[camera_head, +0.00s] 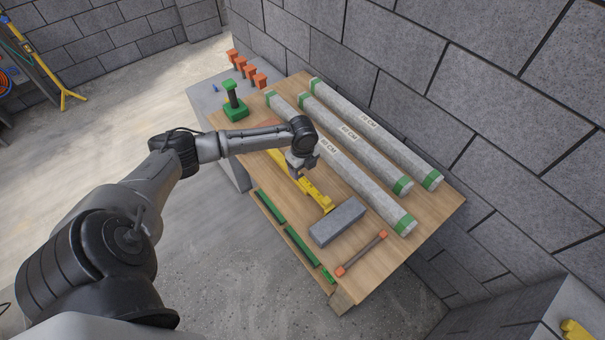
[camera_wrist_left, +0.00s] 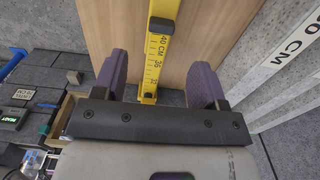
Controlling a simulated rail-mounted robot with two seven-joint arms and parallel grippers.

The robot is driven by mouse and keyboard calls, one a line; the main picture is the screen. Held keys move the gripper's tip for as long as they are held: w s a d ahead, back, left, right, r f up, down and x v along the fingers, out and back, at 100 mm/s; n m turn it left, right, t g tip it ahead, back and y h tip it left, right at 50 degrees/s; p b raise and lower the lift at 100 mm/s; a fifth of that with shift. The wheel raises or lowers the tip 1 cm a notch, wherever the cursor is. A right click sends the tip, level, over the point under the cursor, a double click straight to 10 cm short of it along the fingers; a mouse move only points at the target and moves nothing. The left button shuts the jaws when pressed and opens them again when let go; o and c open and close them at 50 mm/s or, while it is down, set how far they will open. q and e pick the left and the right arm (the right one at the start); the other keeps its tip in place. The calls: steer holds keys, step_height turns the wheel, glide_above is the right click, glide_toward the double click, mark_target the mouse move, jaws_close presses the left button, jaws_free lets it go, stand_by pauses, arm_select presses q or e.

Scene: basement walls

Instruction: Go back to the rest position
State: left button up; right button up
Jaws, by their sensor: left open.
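My left gripper (camera_head: 302,164) is over the middle of the wooden table (camera_head: 405,262), above the yellow measuring tool (camera_head: 318,197). In the left wrist view my left gripper (camera_wrist_left: 157,75) is open, its two fingers apart. The yellow measuring tool (camera_wrist_left: 155,55), with black centimetre marks, shows between them and touches neither finger. How far the fingers are above the table cannot be told. My left arm hides part of the tool in the head view. My right gripper is not in view.
Grey pipes with green ends (camera_head: 360,118) lie along the wall side. A grey block (camera_head: 338,222), an orange-ended rod (camera_head: 362,253) and green bars (camera_head: 300,246) lie at the near end. A green stand (camera_head: 235,106) and orange pieces (camera_head: 241,64) are at the far end.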

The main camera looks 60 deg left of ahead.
arm_select(q)
step_height(320, 180, up, 7)
steer(key=shift+p, duration=0.45)
